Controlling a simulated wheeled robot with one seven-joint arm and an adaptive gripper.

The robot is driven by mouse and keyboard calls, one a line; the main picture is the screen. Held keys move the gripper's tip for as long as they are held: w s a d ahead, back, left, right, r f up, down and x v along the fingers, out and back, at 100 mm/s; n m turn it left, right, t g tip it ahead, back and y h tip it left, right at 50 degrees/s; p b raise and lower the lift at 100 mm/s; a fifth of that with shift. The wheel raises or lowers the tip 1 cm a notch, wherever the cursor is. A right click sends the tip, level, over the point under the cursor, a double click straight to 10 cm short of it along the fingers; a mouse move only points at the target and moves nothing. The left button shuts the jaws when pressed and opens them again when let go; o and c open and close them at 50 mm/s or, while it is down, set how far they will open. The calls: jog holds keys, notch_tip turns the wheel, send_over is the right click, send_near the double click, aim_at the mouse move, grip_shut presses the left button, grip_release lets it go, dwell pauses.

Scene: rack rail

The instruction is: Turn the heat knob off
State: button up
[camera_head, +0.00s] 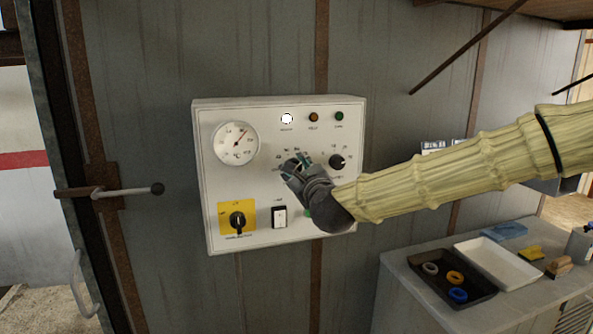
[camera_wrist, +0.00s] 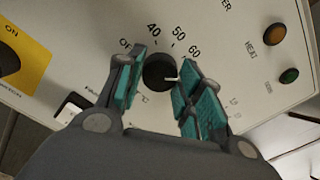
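The heat knob (camera_wrist: 158,72) is a round black dial with a white pointer mark, on the front of a white control box (camera_head: 207,190). In the wrist view the scale around it reads OFF, 40, 50 and 60. The pointer points right, past the 60, toward the right finger, which covers that part of the scale. My gripper (camera_wrist: 162,66) has its teal-padded fingers on either side of the knob, with narrow gaps showing. I cannot tell how deep they reach around it. In the head view my gripper (camera_head: 297,168) hides the knob.
The box also has a gauge (camera_head: 236,144), a second black knob (camera_head: 337,162), a rotary switch on a yellow plate (camera_head: 237,220), a white rocker switch (camera_head: 279,216) and several lamps. A bench (camera_head: 396,268) with a black tray (camera_head: 424,285) stands at lower right.

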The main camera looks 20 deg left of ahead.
jog(key=c, duration=0.3)
jog(key=shift+c, duration=0.2)
jog(key=shift+f+n+b, duration=0.1)
jog(key=shift+n+b, duration=0.25)
jog(key=shift+n, duration=0.05)
jog(key=shift+n+b, duration=6)
jog(key=shift+n, duration=8.5)
